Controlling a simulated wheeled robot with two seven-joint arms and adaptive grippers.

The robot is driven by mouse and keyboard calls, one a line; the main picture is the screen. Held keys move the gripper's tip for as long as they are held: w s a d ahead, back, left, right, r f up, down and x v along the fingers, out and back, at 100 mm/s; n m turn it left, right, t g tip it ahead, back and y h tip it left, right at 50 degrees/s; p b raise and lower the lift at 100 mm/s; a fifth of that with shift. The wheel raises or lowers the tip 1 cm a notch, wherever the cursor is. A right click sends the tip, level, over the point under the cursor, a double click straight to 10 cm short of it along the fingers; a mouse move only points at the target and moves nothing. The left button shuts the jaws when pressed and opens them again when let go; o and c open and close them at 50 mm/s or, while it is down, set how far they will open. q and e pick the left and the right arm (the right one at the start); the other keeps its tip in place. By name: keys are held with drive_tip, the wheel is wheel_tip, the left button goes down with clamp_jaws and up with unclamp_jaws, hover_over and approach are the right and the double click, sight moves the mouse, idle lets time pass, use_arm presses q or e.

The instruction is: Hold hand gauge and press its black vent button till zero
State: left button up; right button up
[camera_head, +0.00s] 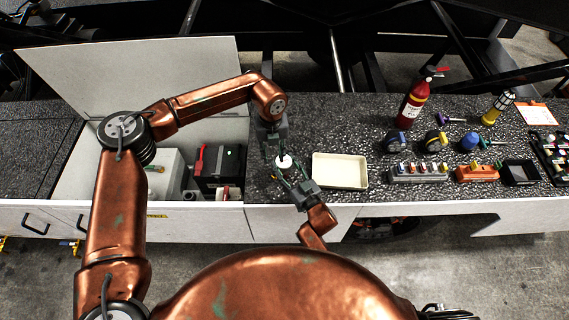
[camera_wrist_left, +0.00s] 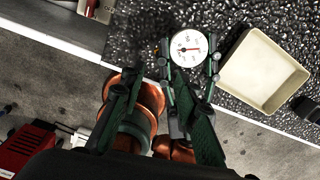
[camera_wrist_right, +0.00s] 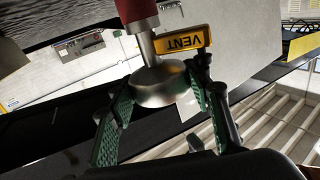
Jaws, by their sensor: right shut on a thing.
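The hand gauge (camera_head: 285,163) is a small round gauge with a white face, in the middle of the head view. Its dial (camera_wrist_left: 188,47) shows in the left wrist view with a red needle; the reading is too small to tell. In the right wrist view its silver body (camera_wrist_right: 160,86) has a red stem and a yellow VENT tag (camera_wrist_right: 182,41). My right gripper (camera_head: 293,178) is shut on the gauge, a finger on each side. My left gripper (camera_wrist_left: 155,84) is open and empty, its fingers apart, close to the gauge. I cannot make out the black vent button.
A cream tray (camera_head: 340,171) lies right of the gauge on the speckled counter. A red extinguisher (camera_head: 413,101) and several small devices stand farther right. An open compartment with a black box (camera_head: 218,166) is at the left.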

drive_tip(key=c, duration=0.6)
use_arm(q)
clamp_jaws()
idle(1.1)
